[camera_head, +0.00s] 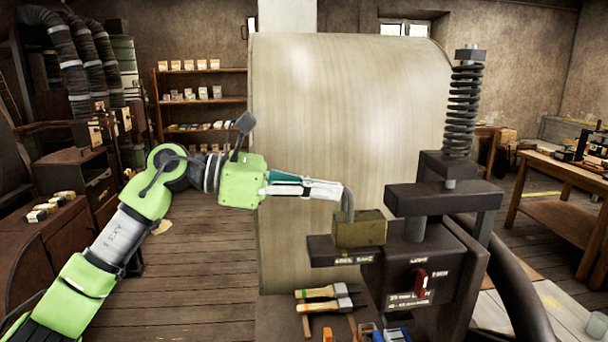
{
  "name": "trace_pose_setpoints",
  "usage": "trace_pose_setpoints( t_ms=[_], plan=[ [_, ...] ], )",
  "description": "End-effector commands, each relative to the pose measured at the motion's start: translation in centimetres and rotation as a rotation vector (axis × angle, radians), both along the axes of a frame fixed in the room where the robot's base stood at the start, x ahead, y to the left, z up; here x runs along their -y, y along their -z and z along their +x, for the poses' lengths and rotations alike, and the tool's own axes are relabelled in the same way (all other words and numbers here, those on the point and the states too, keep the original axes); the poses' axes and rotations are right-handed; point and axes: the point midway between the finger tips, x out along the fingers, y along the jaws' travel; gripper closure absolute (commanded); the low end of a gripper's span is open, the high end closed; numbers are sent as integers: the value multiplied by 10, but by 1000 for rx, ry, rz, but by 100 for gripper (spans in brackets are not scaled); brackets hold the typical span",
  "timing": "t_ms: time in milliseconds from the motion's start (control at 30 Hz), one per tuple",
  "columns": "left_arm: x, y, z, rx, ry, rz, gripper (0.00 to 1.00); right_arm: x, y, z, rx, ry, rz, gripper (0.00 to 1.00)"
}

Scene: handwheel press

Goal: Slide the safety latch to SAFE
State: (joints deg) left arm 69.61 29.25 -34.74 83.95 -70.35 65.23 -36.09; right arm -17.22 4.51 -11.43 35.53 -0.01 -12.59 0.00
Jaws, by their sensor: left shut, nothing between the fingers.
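The safety latch looks like a brass-coloured block (360,232) on a dark plate (322,252) at the left of the press (430,205). Small lettering on the plate's front edge below the block is too blurred to read surely. My left gripper (348,207) comes in from the left. Its fingers are shut and empty, with the tips bent down at the block's upper left part. I cannot tell whether they touch it. The fingertips hide a little of the block. My right gripper is not in view.
A red knob (420,282) sits on the press's front. Hammers (328,304) and other tools lie on the bench below. A large pale cylinder (330,110) stands behind the gripper. A spring (464,105) rises at the press's upper right. A wooden table (560,180) is at far right.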

Motion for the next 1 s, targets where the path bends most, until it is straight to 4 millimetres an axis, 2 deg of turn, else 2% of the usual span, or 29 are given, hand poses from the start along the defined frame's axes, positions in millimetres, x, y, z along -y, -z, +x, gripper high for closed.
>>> trace_pose_setpoints(
  t_ms=[467,733,1000],
  plan=[
    [7,1,1,0,1,-1,100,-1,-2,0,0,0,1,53],
    [44,1,8,1,3,-1,100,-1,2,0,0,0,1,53],
    [47,1,9,1,1,-1,100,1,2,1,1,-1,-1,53]
  ],
)
